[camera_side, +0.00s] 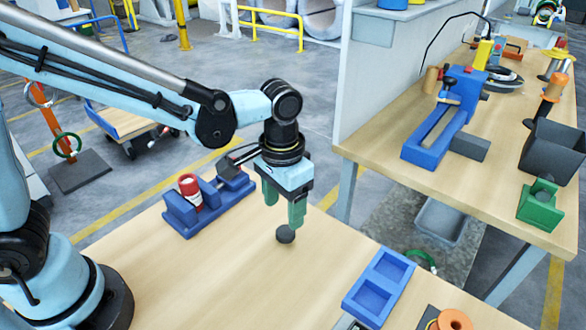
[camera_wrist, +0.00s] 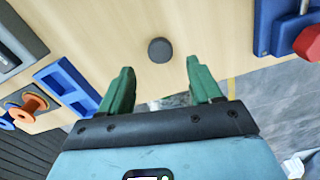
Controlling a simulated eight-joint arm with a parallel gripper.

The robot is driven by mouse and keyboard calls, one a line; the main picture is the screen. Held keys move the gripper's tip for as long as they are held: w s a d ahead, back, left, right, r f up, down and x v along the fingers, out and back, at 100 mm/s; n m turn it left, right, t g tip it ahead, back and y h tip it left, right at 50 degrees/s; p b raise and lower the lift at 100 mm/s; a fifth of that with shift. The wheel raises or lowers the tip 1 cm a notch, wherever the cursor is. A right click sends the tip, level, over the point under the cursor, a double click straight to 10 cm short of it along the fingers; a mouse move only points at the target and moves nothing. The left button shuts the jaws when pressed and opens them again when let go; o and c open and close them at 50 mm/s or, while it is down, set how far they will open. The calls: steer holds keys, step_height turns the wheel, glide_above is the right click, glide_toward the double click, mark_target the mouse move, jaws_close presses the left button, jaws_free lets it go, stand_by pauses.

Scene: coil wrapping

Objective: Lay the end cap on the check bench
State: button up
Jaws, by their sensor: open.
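A small dark grey round piece, which looks like the end cap (camera_side: 285,235), lies on the near wooden table (camera_side: 215,275). It also shows in the wrist view (camera_wrist: 160,50), beyond the fingertips and roughly centred between them. My gripper (camera_side: 284,208) points down just above the cap. Its two green fingers are apart with nothing between them, as the wrist view of my gripper (camera_wrist: 160,66) also shows. A second wooden bench (camera_side: 375,150) stands at the right behind a gap; I cannot tell whether it is the check bench.
A blue holder (camera_side: 180,217) with a red-topped item (camera_side: 189,185) stands left of my gripper. A blue two-pocket tray (camera_side: 378,285) and an orange spool (camera_side: 453,320) lie front right. The second bench carries a blue vise-like fixture (camera_side: 430,150), a dark bin (camera_side: 553,150) and a green block (camera_side: 541,205).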

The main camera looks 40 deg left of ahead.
mark_target(284, 232)
step_height(284, 232, up, 6)
steer(key=f, duration=0.1)
steer(key=s+a+r+n+t, duration=0.1)
steer(key=s+a+t, duration=0.1)
steer(key=a, duration=0.5)
steer(key=s+a+n+t, duration=0.1)
steer(key=s+a+t, duration=0.1)
steer(key=a+t, duration=0.3)
steer(key=shift+s+a+r, duration=0.35)
steer(key=shift+s+a, duration=0.05)
steer(key=shift+a, duration=0.6)
steer(key=shift+o, duration=0.5)
